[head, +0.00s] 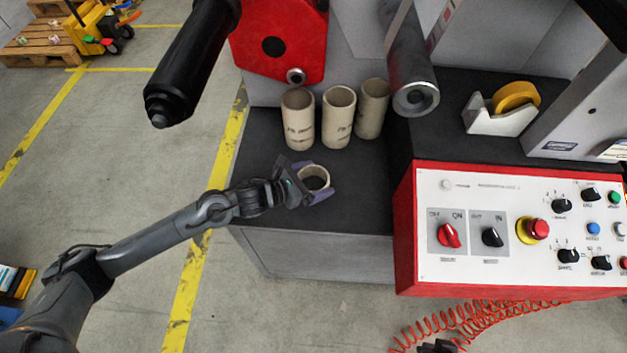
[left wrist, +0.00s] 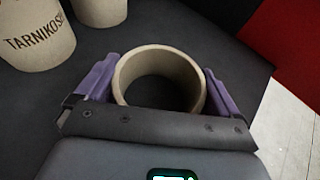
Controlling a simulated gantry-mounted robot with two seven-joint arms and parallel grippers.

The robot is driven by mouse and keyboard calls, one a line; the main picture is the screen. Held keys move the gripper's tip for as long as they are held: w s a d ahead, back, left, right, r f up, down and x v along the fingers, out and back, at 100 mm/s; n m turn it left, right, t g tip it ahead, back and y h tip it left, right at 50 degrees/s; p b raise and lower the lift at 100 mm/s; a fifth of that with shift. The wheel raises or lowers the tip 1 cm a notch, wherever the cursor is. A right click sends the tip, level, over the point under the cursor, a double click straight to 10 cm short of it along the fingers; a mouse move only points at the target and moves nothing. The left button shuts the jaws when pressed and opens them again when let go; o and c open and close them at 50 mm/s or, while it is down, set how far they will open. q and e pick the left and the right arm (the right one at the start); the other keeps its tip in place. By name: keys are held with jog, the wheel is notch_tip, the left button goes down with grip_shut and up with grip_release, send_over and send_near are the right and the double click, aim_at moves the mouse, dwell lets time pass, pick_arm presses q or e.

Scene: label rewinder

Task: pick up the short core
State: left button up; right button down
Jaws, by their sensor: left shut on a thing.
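The short core (head: 315,178) is a low beige cardboard ring near the front left of the dark bench top (head: 353,205). My left gripper (head: 314,184) reaches in from the left and is shut on it, one purple finger on each side. In the left wrist view the short core (left wrist: 160,80) sits upright between the purple fingers (left wrist: 158,84). I cannot tell whether it touches the bench or is slightly raised. A dark part at the bottom of the head view may be my right gripper, but its fingers do not show clearly.
Three taller cores (head: 298,120) (head: 339,117) (head: 372,108) stand behind the short core. A red-edged control panel (head: 520,230) is to the right. A metal roller (head: 413,70) and a black spindle (head: 190,65) hang above. A tape dispenser (head: 500,113) stands at the back right.

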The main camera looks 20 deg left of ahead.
pick_arm(q)
jog(key=shift+r, duration=0.1)
jog(key=shift+r+p, duration=0.3)
jog(key=shift+r, duration=0.45)
jog(key=r, duration=0.1)
jog(key=d+r+p, duration=0.1)
jog(key=r, duration=0.1)
jog(key=shift+w+r, duration=0.15)
jog(key=shift+w, duration=0.05)
jog(key=w+d+r+p, duration=0.1)
jog(key=w+d+r, duration=0.3)
jog(key=d, duration=0.5)
jog(key=shift+w+d+r, duration=0.3)
jog(key=shift+r, duration=0.75)
